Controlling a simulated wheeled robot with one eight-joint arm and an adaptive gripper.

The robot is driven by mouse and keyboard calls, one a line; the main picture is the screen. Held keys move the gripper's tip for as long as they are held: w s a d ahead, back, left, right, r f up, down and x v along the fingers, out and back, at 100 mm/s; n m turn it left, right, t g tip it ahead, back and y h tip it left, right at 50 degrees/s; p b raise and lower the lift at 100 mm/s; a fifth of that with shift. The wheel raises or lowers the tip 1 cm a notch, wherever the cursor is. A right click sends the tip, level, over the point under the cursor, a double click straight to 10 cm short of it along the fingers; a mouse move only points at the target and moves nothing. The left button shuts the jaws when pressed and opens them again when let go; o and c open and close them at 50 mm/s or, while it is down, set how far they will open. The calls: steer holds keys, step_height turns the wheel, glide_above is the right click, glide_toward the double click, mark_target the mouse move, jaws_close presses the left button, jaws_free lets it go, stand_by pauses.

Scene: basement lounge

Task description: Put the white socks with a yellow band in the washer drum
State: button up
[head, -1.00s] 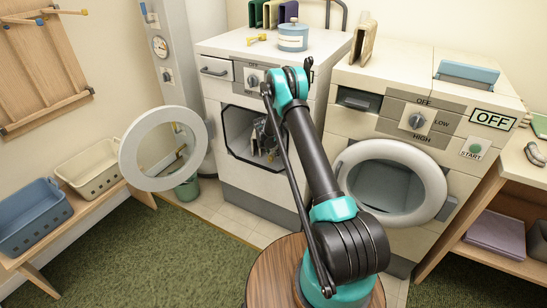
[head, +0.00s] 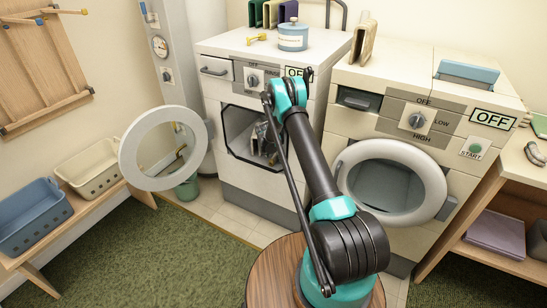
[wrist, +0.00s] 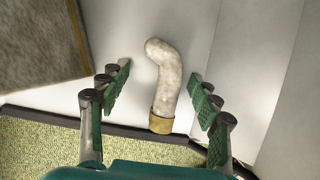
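A white sock with a yellow band (wrist: 163,85) lies on a pale surface in the wrist view, its band end toward a dark edge. My gripper (wrist: 160,73) is open, with one finger on each side of the sock and gaps between. In the head view my gripper (head: 267,141) is at the dark-rimmed front opening of the left washer (head: 233,172), partly hidden by my arm. The sock cannot be made out there. The pale surface looks like the inside of the drum, but I cannot be sure.
The round washer door (head: 132,155) hangs open at left. The dryer (head: 345,125) at right has its round door shut. A blue basket (head: 32,225) and a cream basket (head: 92,172) sit on a low bench. A round wooden table top (head: 270,280) is below my arm.

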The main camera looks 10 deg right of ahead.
steer(key=v, duration=1.2)
steer(key=shift+r, duration=0.2)
steer(key=shift+w, duration=0.1)
stand_by(0.8)
